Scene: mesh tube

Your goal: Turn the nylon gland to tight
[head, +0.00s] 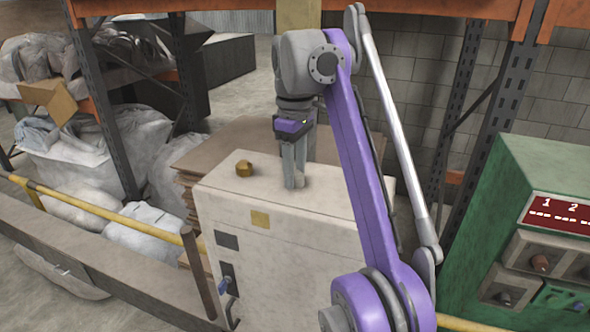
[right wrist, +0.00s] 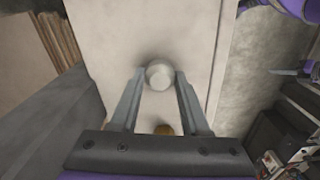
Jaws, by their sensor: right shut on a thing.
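The nylon gland (right wrist: 160,75) is a pale, rounded knob on the top of a cream metal cabinet. In the right wrist view it sits between the tips of my right gripper's two grey fingers. In the head view my right gripper (head: 294,184) points straight down onto the cabinet top, and only a small pale part of the gland (head: 300,180) shows beside the fingertips. The right gripper is shut on the gland. How far the gland is turned cannot be seen. My left gripper is in neither view.
A brass gland (head: 244,169) stands on the cabinet top (head: 335,192) to the left. A green panel (head: 545,170) with red display and sockets is at the right. A yellow rail (head: 95,213) crosses at left, and rack posts (head: 100,95) rise behind.

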